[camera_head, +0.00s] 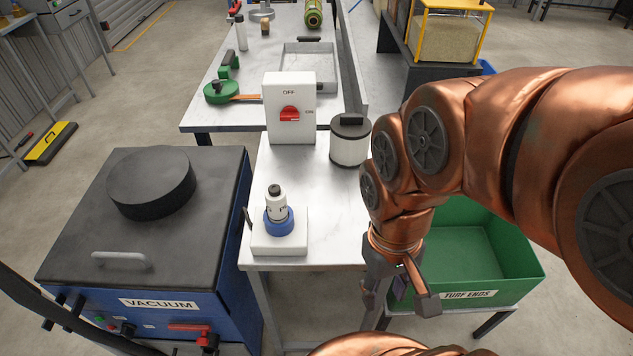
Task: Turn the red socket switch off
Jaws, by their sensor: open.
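A white switch box (303,132) stands upright on the narrow white bench. Its front carries a red switch knob (290,113), with OFF marked above it and ON to its right. The knob's handle looks roughly horizontal, in line with the ON mark. My gripper (400,292) is open and empty, pointing down at the right edge of the bench near the green bin. It is well in front of the switch box, to its right and lower, touching nothing that I can see.
A white canister (350,145) with a black top stands right of the box. A white base with a blue-ringed bottle (278,222) is at the bench front. A blue vacuum unit (150,309) stands left, a green TURF ENDS bin (510,262) right. Bench space before the box is clear.

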